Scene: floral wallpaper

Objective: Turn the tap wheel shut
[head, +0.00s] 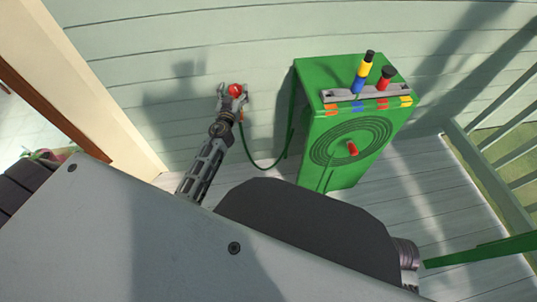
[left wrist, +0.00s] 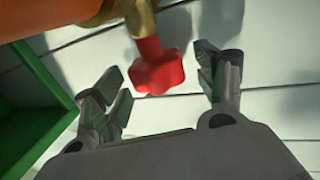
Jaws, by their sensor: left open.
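The red tap wheel (head: 235,90) is at the wall in the head view, with my left gripper (head: 232,99) right at it. In the left wrist view the red wheel (left wrist: 157,72) sits on a brass tap body (left wrist: 143,20), between and slightly beyond the two spread fingers of my left gripper (left wrist: 164,88). The fingers are open, with a gap on each side of the wheel, and do not appear to touch it. My right gripper is not seen.
A green hose stand (head: 345,155) with colored nozzles on top stands right of the tap. A green hose (head: 262,164) hangs between them. An orange part (left wrist: 50,15) is close by in the left wrist view. A railing (head: 490,165) edges the deck at right.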

